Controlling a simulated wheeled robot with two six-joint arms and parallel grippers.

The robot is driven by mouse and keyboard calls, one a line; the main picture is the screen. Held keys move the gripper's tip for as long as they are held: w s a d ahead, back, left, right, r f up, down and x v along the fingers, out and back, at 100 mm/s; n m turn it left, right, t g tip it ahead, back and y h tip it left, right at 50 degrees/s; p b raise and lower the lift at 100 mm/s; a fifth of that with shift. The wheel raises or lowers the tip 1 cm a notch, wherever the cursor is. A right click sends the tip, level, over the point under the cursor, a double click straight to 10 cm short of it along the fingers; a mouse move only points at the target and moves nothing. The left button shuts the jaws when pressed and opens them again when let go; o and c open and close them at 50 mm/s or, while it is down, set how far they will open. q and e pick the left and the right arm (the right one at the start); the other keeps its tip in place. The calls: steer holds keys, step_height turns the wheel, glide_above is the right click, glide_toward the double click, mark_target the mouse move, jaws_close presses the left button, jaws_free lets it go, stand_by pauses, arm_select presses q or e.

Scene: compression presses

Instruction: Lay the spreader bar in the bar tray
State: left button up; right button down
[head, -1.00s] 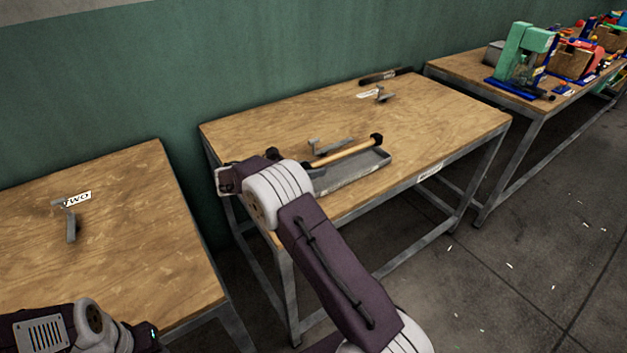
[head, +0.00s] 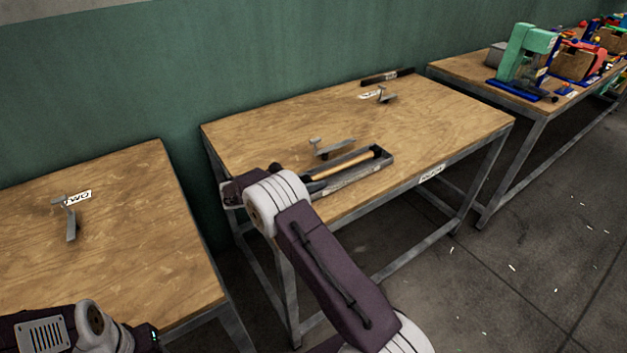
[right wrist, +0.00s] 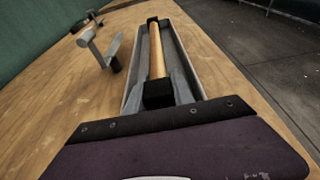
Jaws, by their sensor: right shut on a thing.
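The spreader bar (head: 342,164) has a wooden shaft and black ends. It lies lengthwise within the long grey bar tray (head: 350,181) on the middle table. The right wrist view shows the bar (right wrist: 157,52) between the walls of the tray (right wrist: 192,66). My right gripper (right wrist: 158,88) is shut on the bar's near black end, with a grey finger on each side. In the head view my right wrist hides this end and the fingers. Whether the bar's underside touches the tray floor cannot be told. My left arm shows at the lower left, but its gripper is out of view.
A grey metal bracket (head: 330,148) stands close behind the tray. Another bracket (head: 387,96) and a dark bar (head: 387,76) are at the table's back. The left table (head: 110,250) holds a bracket beside a label. Green and red presses (head: 524,52) stand on the far right table.

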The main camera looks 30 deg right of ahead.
steer(key=c, duration=1.4)
jaws_free()
steer(key=shift+f, duration=0.1)
steer(key=shift+o, duration=0.2)
steer(key=shift+a+r, duration=0.6)
steer(key=shift+r, duration=0.25)
steer(key=p+v, duration=0.1)
steer(key=v, duration=1)
steer(key=shift+d, duration=0.1)
